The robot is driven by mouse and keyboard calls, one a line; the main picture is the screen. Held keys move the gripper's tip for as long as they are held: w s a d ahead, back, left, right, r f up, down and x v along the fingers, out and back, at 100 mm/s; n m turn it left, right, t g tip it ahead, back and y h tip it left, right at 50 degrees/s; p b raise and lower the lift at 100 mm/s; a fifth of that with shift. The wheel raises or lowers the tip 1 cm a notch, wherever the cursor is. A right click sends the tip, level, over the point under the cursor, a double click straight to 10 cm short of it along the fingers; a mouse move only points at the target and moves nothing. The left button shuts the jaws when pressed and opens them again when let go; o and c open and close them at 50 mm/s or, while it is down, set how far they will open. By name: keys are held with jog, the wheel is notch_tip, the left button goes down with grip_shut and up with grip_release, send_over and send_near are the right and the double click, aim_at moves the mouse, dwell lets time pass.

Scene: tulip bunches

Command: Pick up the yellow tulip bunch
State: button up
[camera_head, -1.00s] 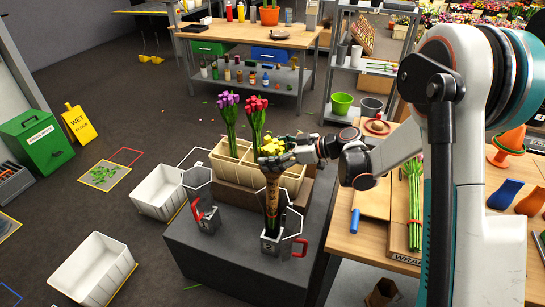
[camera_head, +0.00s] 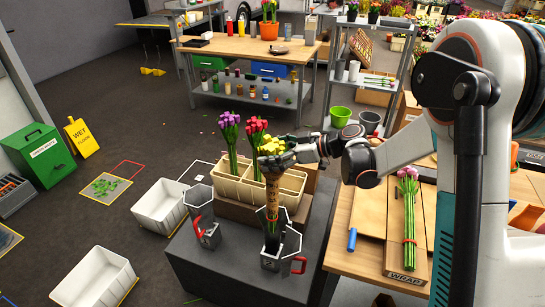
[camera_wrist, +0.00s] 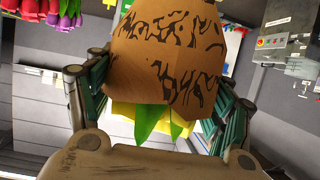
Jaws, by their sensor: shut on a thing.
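The yellow tulip bunch (camera_head: 272,146) is wrapped in brown patterned paper and stands upright in the head view. My gripper (camera_head: 276,162) is shut around it just below the yellow heads. In the wrist view the brown paper (camera_wrist: 168,55) fills the space between the two fingers of my gripper (camera_wrist: 155,95), with yellow and green leaf tips below it. The bunch's dark lower end is over or within the right-hand metal holder (camera_head: 270,262); I cannot tell if it is clear of the rim.
A cream divided crate (camera_head: 238,180) behind holds purple (camera_head: 229,119) and red tulip bunches (camera_head: 256,126). A second metal holder (camera_head: 209,236) stands left on the grey block (camera_head: 225,270). A table (camera_head: 350,270) at right bears another bunch (camera_head: 409,215). White bins (camera_head: 160,207) stand left.

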jog(key=shift+s+d+r+p, duration=0.1)
jog(key=shift+r+p, duration=3.15)
jog(key=shift+r, duration=2.8)
